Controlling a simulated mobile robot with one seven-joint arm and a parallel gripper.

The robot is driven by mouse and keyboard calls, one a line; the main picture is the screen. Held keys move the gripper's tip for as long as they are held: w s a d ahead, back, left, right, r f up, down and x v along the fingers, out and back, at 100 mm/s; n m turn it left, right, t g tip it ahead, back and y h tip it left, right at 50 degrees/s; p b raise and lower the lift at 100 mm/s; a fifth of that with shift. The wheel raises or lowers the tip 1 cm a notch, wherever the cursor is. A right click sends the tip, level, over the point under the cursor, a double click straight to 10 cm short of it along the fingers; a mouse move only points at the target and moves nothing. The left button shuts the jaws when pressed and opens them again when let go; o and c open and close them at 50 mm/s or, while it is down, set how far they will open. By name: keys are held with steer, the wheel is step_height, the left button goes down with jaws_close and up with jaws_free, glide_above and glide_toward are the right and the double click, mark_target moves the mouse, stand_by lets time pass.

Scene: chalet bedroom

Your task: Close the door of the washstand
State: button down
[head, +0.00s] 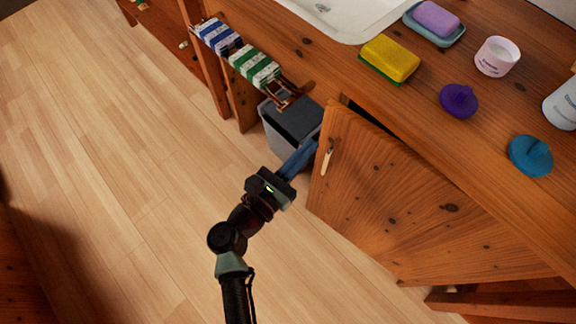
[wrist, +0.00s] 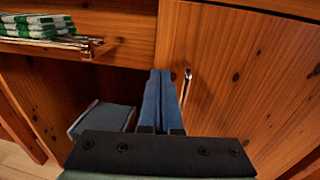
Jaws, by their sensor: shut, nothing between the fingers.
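The washstand (head: 290,48) is a pine cabinet with a basin in its top. Its door (head: 385,205) stands partly open, with a dark gap showing along its top edge in the head view. The door carries a small metal handle (head: 326,160) near its free edge. My gripper (head: 312,147) is shut and empty, its blue fingers beside that free edge, left of the handle. In the wrist view the fingers (wrist: 160,75) point ahead just left of the door (wrist: 235,75) and its handle (wrist: 186,86). I cannot tell whether they touch the door.
A grey bin (head: 268,125) stands on the floor left of the fingers. A yellow sponge (head: 389,60), purple soap (head: 436,18) and several small items sit on the top. The wooden floor at left is clear.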

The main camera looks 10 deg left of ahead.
mark_target(323, 130)
steer(key=shift+x, duration=1.6)
steer(key=b+x, duration=0.1)
steer(key=x, duration=0.3)
steer(key=shift+a+b, duration=0.1)
steer(key=shift+b, duration=0.2)
